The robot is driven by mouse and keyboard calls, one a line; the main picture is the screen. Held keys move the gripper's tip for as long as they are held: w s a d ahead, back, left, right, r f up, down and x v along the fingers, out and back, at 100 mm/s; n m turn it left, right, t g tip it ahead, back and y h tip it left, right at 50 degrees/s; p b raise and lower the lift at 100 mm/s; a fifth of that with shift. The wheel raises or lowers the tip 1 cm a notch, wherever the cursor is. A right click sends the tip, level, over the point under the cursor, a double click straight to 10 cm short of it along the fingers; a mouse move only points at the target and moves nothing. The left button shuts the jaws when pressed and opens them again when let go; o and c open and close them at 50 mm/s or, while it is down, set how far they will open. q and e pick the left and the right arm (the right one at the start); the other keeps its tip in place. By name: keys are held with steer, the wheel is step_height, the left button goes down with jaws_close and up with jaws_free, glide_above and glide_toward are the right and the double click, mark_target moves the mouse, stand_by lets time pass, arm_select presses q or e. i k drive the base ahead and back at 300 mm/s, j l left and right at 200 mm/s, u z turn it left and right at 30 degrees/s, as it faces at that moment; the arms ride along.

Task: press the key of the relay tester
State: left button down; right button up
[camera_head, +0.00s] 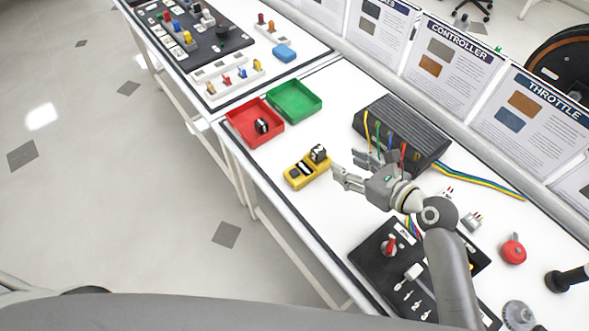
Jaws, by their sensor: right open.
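The relay tester (299,177) is a yellow box on the white table, left of my right gripper. It has a dark and light panel on top, and a small black relay-like block (319,153) stands at its far right end. I cannot make out the key clearly at this size. My right gripper (348,168) is open and empty, its fingers pointing left toward the tester, just right of it and apart from it. My left gripper is not in view.
A red tray (238,117) holding a small black block (262,126) and a green tray (312,103) lie behind the tester. A black finned controller (408,118) with coloured wires stands behind my gripper. A black panel (372,262) with a red switch is nearer.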

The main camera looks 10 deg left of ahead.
mark_target(293, 173)
steer(key=k+j, duration=0.1)
steer(key=k, duration=0.4)
steer(key=k+j, duration=0.15)
steer(key=k, duration=0.35)
